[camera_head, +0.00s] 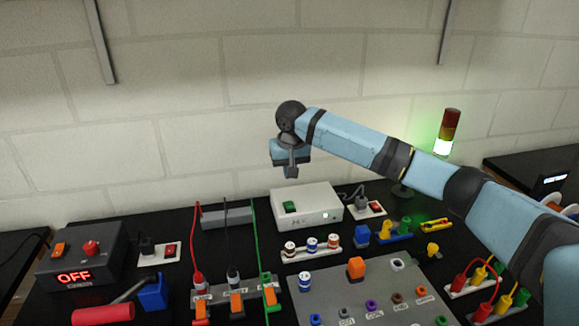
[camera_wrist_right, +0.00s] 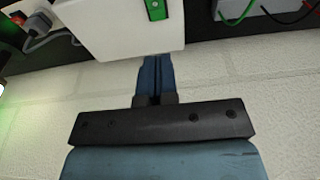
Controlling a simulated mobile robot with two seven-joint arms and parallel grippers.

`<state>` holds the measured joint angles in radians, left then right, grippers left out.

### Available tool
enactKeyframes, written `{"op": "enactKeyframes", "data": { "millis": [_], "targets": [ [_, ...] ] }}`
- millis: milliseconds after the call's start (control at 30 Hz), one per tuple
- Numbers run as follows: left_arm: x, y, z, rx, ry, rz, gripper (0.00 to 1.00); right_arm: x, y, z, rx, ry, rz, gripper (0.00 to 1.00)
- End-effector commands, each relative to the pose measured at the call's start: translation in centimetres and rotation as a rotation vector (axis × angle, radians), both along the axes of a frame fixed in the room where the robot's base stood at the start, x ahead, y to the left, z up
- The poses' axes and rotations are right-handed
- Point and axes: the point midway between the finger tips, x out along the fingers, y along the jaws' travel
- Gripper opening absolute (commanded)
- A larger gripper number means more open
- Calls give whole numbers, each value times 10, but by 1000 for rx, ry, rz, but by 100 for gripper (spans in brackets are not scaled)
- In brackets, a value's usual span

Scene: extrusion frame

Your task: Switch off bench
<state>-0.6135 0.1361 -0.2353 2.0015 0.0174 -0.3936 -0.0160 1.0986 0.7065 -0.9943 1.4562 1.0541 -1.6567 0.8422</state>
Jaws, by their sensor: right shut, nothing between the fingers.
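A white box (camera_head: 306,209) stands at the back of the bench against the wall, with a green rocker switch (camera_head: 290,207) on its front and a small green light. In the right wrist view, the box (camera_wrist_right: 130,30) and its green switch (camera_wrist_right: 156,9) are at the top. My right gripper (camera_head: 291,172) hangs above and behind the box in the head view. It is shut and empty; in the wrist view its closed fingers (camera_wrist_right: 156,64) end at the box's edge. I cannot tell whether they touch it. My left gripper is out of view.
A dark box (camera_head: 80,262) with a red button reads OFF at left. Socket strips with red switches (camera_head: 170,250) (camera_head: 376,207) flank the white box. Cables, connectors and a grey panel (camera_head: 375,295) fill the front.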

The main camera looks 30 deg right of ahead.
Motion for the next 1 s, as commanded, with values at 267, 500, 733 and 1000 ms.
{"op": "enactKeyframes", "data": {
  "millis": [267, 500, 733, 1000],
  "targets": [
    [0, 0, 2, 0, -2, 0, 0, 8, -3, -59, -1, 2, -1, 0],
    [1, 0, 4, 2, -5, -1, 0, -1, 0, -87, -1, 1, 0, 0],
    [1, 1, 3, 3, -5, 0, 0, -2, 0, -92, 0, -1, 0, 0],
    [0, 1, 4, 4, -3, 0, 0, -3, 1, -92, -3, -6, 1, 0]
  ]
}}
